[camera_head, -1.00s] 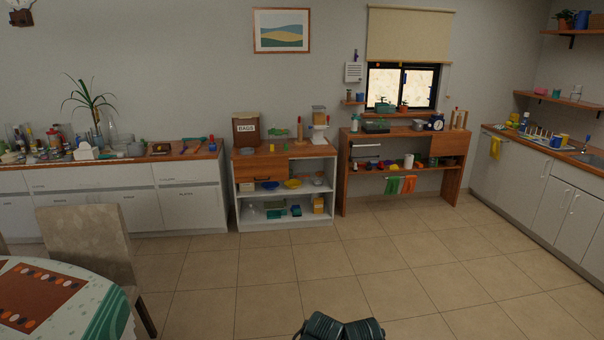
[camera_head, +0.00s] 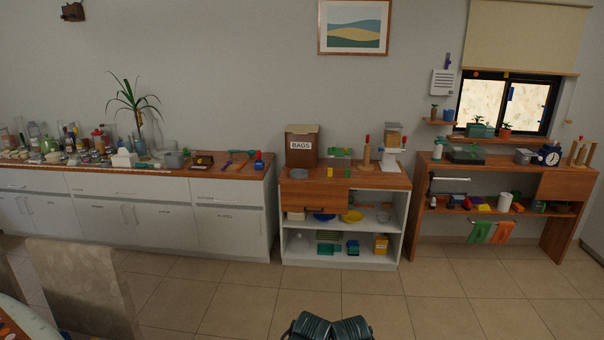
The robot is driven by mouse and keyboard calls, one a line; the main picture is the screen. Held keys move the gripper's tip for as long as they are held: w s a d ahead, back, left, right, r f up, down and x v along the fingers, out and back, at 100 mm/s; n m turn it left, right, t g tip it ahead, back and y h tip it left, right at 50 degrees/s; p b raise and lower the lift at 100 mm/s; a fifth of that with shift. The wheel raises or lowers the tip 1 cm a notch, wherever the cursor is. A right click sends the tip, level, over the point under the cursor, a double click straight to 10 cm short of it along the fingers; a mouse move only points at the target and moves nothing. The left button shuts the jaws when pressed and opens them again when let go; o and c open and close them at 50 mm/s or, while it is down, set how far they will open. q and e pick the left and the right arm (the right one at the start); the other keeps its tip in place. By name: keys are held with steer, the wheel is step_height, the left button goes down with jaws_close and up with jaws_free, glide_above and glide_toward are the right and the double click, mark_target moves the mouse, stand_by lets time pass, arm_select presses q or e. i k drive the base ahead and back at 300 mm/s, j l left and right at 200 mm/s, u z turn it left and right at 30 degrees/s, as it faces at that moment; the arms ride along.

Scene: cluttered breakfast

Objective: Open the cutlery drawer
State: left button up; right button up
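No drawer in view has a label I can read as cutlery. The long white cabinet has a row of shut drawers along its top: a right drawer (camera_head: 228,193), a wide middle drawer (camera_head: 130,186) and a left drawer (camera_head: 30,181). Two dark parts of my own body show at the bottom centre, well short of the furniture. Neither gripper can be made out.
The tiled floor (camera_head: 240,310) is clear ahead. A beige chair (camera_head: 85,285) and a table edge (camera_head: 18,312) stand at lower left. The brown BAGS box (camera_head: 301,150) stands on the middle unit. A wooden shelf bench (camera_head: 560,187) stands at right. The left counter is cluttered.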

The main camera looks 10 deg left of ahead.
mark_target(211, 191)
steer(key=i+j+u, duration=0.1)
steer(key=i+u, duration=0.25)
steer(key=i, duration=0.55)
steer(key=i+l+u, duration=0.15)
steer(key=i+u, duration=0.2)
steer(key=i, duration=0.55)
steer(key=i+j+u, duration=0.2)
steer(key=i, duration=0.45)
steer(key=i+u, duration=0.25)
steer(key=i, duration=0.4)
steer(key=i+j, duration=0.3)
steer(key=i, duration=0.05)
